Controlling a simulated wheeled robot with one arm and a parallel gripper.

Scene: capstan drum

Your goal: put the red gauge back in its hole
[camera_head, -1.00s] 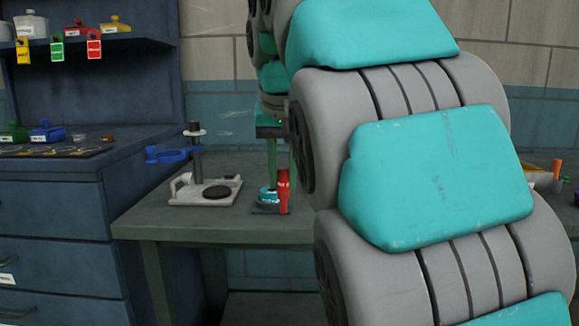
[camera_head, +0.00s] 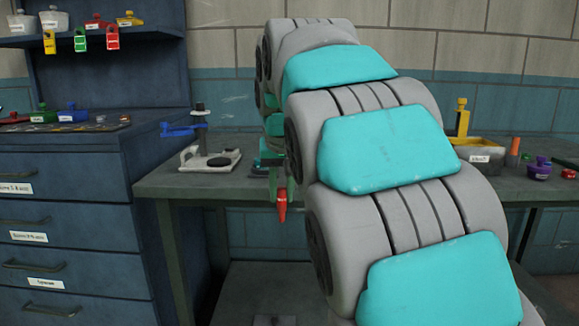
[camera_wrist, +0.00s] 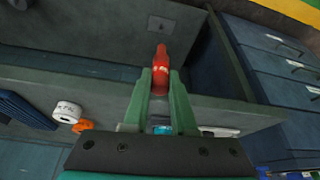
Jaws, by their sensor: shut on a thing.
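The red gauge (camera_head: 282,207) is held in my gripper (camera_head: 279,186), in front of the bench's front edge in the head view. In the wrist view the red gauge (camera_wrist: 161,62) sits between the two green fingers of my gripper (camera_wrist: 160,80), with a pale marking on its side. The fingers are shut on it. A dark board (camera_head: 100,125) with small shapes on it lies on the cabinet top at left. I cannot tell which hole there, if any, is the gauge's.
The bench (camera_head: 160,180) carries a pale stand (camera_head: 208,160) with a blue arm. A grey bin (camera_head: 481,150) and small coloured items stand at right. The drawer cabinet (camera_head: 70,215) is at left. Coloured tags hang from the shelf (camera_head: 150,33) above it.

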